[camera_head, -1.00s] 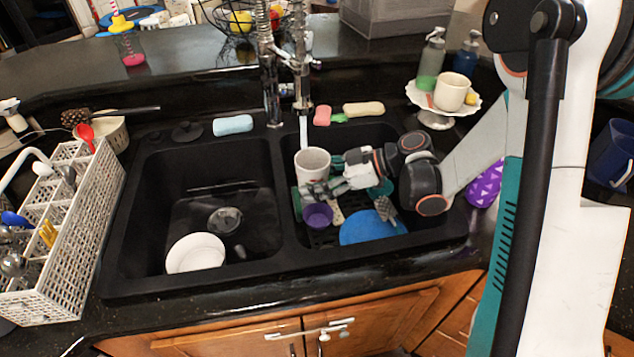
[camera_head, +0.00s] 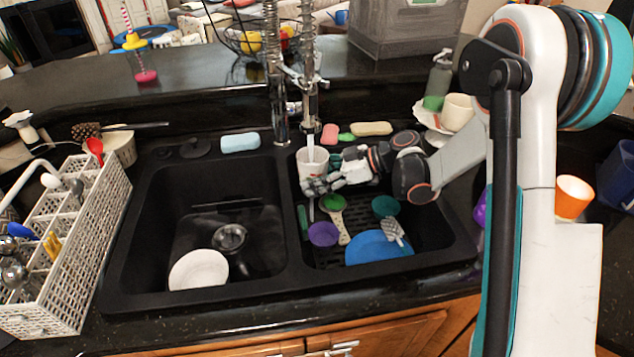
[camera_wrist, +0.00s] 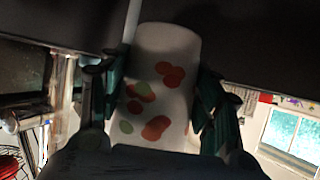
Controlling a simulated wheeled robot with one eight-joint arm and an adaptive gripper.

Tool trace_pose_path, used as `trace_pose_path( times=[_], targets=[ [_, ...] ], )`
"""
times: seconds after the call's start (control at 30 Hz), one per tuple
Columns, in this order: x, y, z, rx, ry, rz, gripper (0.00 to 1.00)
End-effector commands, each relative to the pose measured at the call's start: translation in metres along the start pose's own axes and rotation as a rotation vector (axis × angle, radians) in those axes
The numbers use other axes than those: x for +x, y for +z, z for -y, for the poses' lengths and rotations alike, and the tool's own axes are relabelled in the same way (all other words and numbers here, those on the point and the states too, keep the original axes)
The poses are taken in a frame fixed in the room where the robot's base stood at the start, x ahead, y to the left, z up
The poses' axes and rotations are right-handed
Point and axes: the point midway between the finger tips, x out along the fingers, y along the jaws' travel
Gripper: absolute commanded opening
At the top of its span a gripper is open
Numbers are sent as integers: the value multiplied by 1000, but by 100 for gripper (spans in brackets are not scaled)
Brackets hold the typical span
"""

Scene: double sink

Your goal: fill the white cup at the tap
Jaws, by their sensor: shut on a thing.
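A white cup (camera_head: 313,163) is upright under the tap (camera_head: 309,105), above the right sink basin. A pale water stream (camera_head: 310,146) runs from the spout down to the cup's mouth; I cannot see the level inside. My gripper (camera_head: 318,184) is shut around the cup from the right. In the wrist view the cup (camera_wrist: 165,60) shows orange and green spots and sits between the two fingers (camera_wrist: 155,92). There the pale stream (camera_wrist: 131,18) appears along the cup's left edge. A thin pale streak also shows below the cup in the head view.
Below the cup, the right basin holds a purple bowl (camera_head: 323,234), a green spoon (camera_head: 333,204), a teal cup (camera_head: 385,206) and a blue plate (camera_head: 379,247). A white plate (camera_head: 199,269) lies in the left basin. Sponges (camera_head: 371,129) lie behind; another white cup (camera_head: 457,112) stands right.

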Motion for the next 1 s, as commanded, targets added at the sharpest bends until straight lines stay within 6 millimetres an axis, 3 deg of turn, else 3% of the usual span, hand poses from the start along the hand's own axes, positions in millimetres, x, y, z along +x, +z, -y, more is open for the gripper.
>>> trace_pose_path(
  times=[0.43, 1.0],
  targets=[
    [9, -5, -34, 0, 1, -1, 25],
    [11, -6, -40, 0, 1, -1, 25]
  ],
)
